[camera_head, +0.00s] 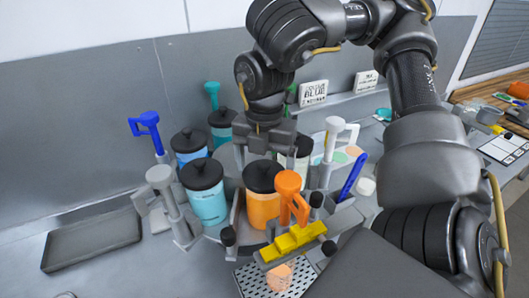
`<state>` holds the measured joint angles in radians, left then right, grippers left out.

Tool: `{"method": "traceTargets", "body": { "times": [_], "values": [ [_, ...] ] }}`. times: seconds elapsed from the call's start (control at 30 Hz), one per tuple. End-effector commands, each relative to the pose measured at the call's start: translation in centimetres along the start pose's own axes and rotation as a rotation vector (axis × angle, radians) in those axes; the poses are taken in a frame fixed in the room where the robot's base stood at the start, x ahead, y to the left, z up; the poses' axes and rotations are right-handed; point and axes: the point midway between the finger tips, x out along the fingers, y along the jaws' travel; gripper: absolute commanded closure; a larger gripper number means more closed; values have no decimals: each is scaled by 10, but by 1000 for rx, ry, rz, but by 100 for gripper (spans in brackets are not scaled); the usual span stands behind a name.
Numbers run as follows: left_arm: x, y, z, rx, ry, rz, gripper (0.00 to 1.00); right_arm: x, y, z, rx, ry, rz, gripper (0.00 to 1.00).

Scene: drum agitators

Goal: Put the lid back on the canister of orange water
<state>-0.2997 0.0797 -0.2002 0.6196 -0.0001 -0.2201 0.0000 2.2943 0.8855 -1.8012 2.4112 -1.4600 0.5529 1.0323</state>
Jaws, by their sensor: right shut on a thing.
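The fingertips and the lid's knob are partly hidden by the gripper itself. My left gripper is not in view.
Blue-water canisters with black lids (207,205) stand to the left. A blue handle (352,178) stands right. An empty dark tray (95,242) lies at left.

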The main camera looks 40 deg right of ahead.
Motion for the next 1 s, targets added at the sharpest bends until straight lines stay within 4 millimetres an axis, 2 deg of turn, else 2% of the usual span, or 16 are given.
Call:
{"method": "traceTargets", "body": {
  "times": [0.83,0.87,0.97,1.0],
  "values": [
    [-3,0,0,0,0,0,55,1,0,0,0,0,0,38],
    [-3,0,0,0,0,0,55,1,0,0,0,0,0,13],
    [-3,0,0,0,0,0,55,1,0,0,0,0,0,0],
    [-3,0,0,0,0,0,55,1,0,0,0,0,0,0]
  ]
}}
